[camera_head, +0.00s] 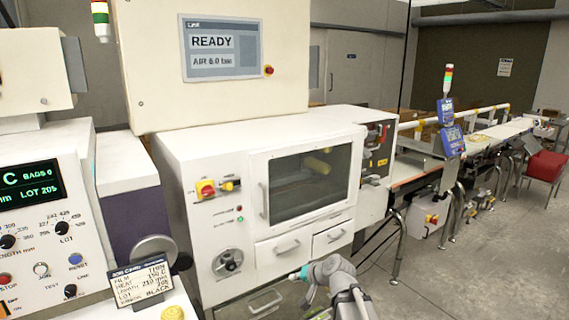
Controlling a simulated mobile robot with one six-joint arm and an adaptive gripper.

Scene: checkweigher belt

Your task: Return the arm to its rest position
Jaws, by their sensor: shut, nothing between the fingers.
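Part of my arm (335,268) shows at the bottom centre, grey with teal joint caps. It is bent and stands in front of the lower drawers of the white machine (220,165). The lower part of the arm runs out of the bottom edge of the picture. I cannot make out any gripper fingers, so my gripper is not in view.
The white machine has a window (310,183) and drawers with handles. A control panel (45,215) and a label card (140,283) stand at the left. A conveyor (415,170) runs to the back right, with a red chair (546,166) beyond. Grey floor (480,260) lies clear at the right.

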